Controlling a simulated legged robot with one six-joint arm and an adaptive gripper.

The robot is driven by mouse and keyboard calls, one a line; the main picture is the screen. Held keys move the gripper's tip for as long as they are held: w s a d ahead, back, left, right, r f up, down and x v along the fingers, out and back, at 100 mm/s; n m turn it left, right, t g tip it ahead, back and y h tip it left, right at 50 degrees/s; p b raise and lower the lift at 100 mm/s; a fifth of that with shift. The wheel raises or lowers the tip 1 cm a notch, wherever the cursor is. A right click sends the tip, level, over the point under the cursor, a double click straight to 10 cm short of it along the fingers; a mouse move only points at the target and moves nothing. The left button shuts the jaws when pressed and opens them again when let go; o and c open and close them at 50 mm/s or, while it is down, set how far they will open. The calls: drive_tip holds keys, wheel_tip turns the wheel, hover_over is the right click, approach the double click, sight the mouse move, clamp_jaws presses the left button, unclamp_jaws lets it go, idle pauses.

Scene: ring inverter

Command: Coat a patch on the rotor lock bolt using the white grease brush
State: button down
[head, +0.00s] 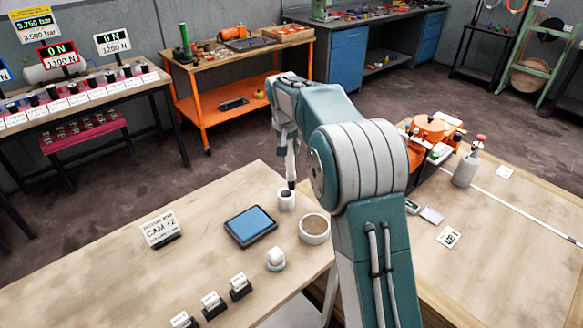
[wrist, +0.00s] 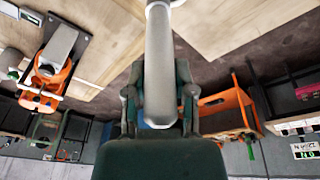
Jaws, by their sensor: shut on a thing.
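My gripper (head: 290,142) points down over the left wooden table and is shut on the white grease brush (head: 291,166). In the wrist view my gripper (wrist: 160,92) has a finger on each side of the pale, thick brush handle (wrist: 160,55). The brush hangs nearly upright. Its dark tip is at the mouth of a small white cup (head: 286,200); I cannot tell whether it is inside. An orange fixture (head: 430,128) stands on the right table, partly behind my arm. It also shows in the wrist view (wrist: 50,77). I cannot make out the rotor lock bolt.
A blue pad (head: 251,226), a round bowl (head: 314,238), a small white jar (head: 276,261) and a CAM +2 sign (head: 161,230) stand on the left table. A grey bottle (head: 467,165) stands beside the fixture. My arm hides part of both tables.

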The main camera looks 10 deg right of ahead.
drive_tip(key=s+d+g+h, duration=0.1)
drive_tip(key=s+d+g, duration=0.2)
drive_tip(key=s, duration=0.4)
drive_tip(key=shift+a+x, duration=0.2)
drive_tip(key=shift+x, duration=0.75)
drive_tip(key=shift+a+x, duration=0.2)
drive_tip(key=shift+x, duration=0.75)
drive_tip(key=shift+a+x, duration=0.2)
drive_tip(key=shift+x, duration=0.8)
drive_tip(key=shift+w+f, duration=0.1)
drive_tip(key=shift+f, duration=0.45)
drive_tip(key=d+v, duration=0.1)
drive_tip(key=v, duration=0.5)
drive_tip(key=shift+s+r, duration=0.2)
drive_tip(key=shift+r, duration=0.35)
drive_tip(key=shift+d, duration=0.1)
drive_tip(key=shift+s, duration=0.1)
